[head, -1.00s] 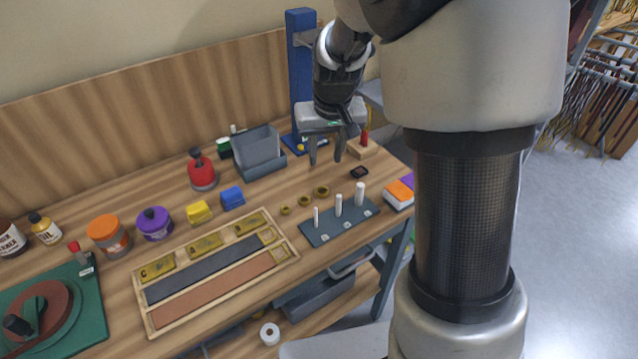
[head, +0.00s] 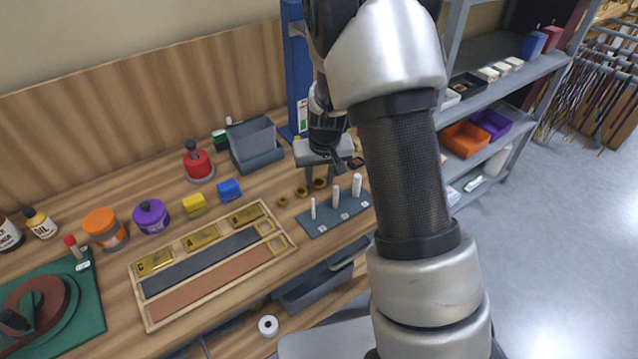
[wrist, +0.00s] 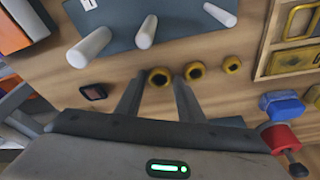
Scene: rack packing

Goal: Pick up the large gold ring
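Three gold rings lie in a row on the wooden bench. The large gold ring (head: 320,183) is nearest my gripper; it also shows in the wrist view (wrist: 160,77). The middle ring (head: 301,192) and the small ring (head: 283,202) lie to its left in the head view. My gripper (head: 323,175) is above the large ring, pointing down, open and empty. In the wrist view its two fingers (wrist: 158,86) appear on either side of the large ring. I cannot tell how much height is left between fingertips and ring.
A grey plate (head: 327,222) with three white pegs stands close in front of the rings. A wooden tray (head: 215,296) with gold plates lies to the left. A grey bin (head: 253,143) and a blue block (head: 229,190) are behind. A small dark item (wrist: 93,92) lies beside the gripper.

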